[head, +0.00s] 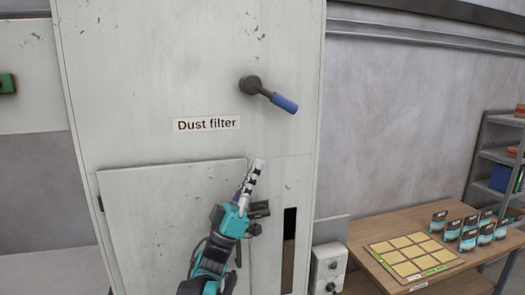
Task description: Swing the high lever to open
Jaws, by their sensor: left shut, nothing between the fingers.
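The high lever (270,94) sits on the upper right of a tall pale cabinet (160,60). It has a dark round hub and a blue grip that points down to the right. My left gripper (258,165) is shut and empty, pointing up, below the lever and apart from it. Its teal arm comes up from the bottom of the view. A label reading "Dust filter" (207,124) is left of and below the lever. My right gripper is not in view.
A lower door panel (150,220) is behind my arm, with a dark latch-like part (260,209) beside it. A dark slot (288,245) is to its right. A wooden table (365,278) with a yellow grid board (412,239) and several pouches stands right. The cabinet face around the lever is clear.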

